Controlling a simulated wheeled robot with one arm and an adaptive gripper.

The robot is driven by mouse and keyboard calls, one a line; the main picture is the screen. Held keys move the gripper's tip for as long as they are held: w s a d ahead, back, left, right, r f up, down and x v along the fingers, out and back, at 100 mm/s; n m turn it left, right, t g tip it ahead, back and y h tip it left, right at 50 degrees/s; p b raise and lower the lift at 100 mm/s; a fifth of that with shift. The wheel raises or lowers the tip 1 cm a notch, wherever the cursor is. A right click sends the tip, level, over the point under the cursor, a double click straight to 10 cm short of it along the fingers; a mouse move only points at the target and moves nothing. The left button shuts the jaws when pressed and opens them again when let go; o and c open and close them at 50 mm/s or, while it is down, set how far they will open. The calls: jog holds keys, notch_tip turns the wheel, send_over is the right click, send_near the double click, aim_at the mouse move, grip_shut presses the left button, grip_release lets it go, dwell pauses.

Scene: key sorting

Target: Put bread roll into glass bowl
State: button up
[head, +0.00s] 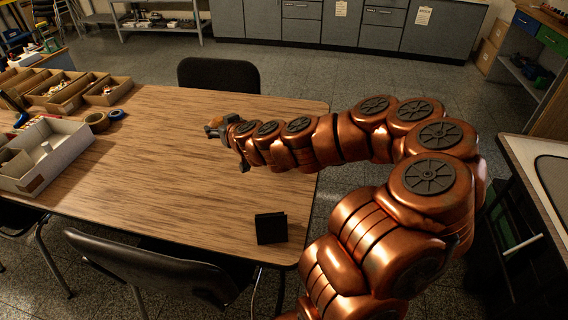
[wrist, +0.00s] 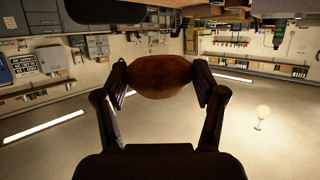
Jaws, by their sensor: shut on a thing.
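The bread roll (wrist: 160,77) is brown and oval, held crosswise between the two fingertips of my gripper (wrist: 161,80) in the wrist view. My gripper is shut on it, one finger pressing each end. In the head view a small brown part of the roll (head: 216,120) shows at the tip of my gripper (head: 213,128), over the far middle part of the wooden table. My arm reaches in from the right. I cannot make out a glass bowl in either view.
The wooden table (head: 150,160) is mostly bare in the middle. A white tray (head: 45,170), cardboard boxes (head: 105,92) and tape rolls (head: 97,121) stand at its left. A black object (head: 270,228) stands near the front right corner. Chairs (head: 218,75) flank the table.

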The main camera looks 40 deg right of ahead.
jog(key=s+d+f+n+y+b, duration=0.2)
jog(key=s+d+y+b, duration=0.1)
jog(key=d, duration=0.5)
jog(key=shift+s+f+n+b, duration=0.3)
jog(key=shift+s+b, duration=0.55)
jog(key=shift+s, duration=0.4)
jog(key=shift+s+d, duration=0.1)
jog(key=shift+s, duration=0.05)
jog(key=s+d+f+n+g+y+b, duration=0.1)
jog(key=s+d+f+n+y+b, duration=0.2)
jog(key=s, duration=0.4)
jog(key=s+d+g+y+b, duration=0.1)
jog(key=s+d+b, duration=0.35)
jog(key=s, duration=0.35)
jog(key=w+d+f+p, duration=0.1)
jog(key=w, duration=0.4)
jog(key=w+d+f, duration=0.1)
jog(key=w+f, duration=0.1)
jog(key=w, duration=0.3)
jog(key=w+d+f+p, duration=0.1)
jog(key=w+f, duration=0.1)
jog(key=w, duration=0.3)
jog(key=shift+w+d+p, duration=0.2)
jog(key=shift+w+p, duration=0.1)
jog(key=shift+p, duration=0.05)
jog(key=shift+f+b, duration=0.6)
jog(key=shift+b, duration=0.65)
